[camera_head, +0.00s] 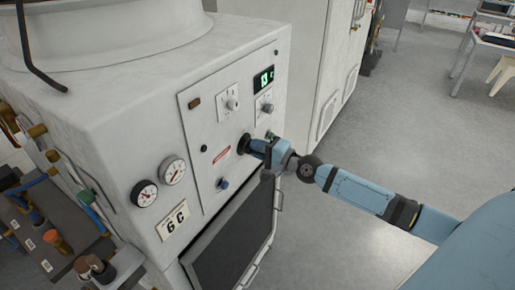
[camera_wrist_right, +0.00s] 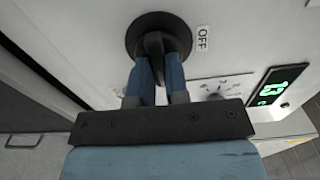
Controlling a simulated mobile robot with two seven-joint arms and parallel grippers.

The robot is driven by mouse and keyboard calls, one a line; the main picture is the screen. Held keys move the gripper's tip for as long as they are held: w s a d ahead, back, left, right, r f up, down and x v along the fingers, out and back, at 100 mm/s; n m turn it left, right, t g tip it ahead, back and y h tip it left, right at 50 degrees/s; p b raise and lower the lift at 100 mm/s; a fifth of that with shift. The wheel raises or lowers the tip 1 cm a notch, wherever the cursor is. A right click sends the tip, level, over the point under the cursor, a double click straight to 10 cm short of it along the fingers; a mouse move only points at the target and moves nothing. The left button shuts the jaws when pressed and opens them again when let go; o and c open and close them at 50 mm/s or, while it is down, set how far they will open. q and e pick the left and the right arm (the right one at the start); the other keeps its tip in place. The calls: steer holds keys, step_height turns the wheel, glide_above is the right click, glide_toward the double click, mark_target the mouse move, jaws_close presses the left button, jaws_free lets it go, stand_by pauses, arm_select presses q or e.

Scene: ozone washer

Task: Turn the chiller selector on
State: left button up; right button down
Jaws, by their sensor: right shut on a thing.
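The chiller selector (camera_wrist_right: 156,42) is a round black knob with a raised bar on the white front panel (camera_head: 205,155). An OFF label (camera_wrist_right: 203,39) is beside it in the right wrist view. My right gripper (camera_wrist_right: 160,75) is shut on the selector's bar, with a blue finger on each side. In the head view the selector (camera_head: 244,144) is partly hidden behind my right gripper (camera_head: 255,147). No ON label shows; I cannot tell the exact angle of the bar against its markings. My left gripper is out of view.
The panel also carries a green digital display (camera_head: 263,79), small dials (camera_head: 229,98), two gauges (camera_head: 173,170) and a lower knob (camera_head: 223,183). A dark panel (camera_head: 235,245) is below. Pipes and valves (camera_head: 60,225) stand at left. Open floor (camera_head: 400,130) lies at right.

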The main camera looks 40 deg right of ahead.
steer(key=c, duration=1.1)
jaws_free()
arm_select(q)
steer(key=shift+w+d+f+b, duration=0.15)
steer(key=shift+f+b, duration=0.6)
steer(key=shift+b, duration=0.4)
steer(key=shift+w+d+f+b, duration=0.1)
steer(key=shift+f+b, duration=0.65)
steer(key=shift+b, duration=0.4)
arm_select(e)
steer(key=shift+v, duration=6.95)
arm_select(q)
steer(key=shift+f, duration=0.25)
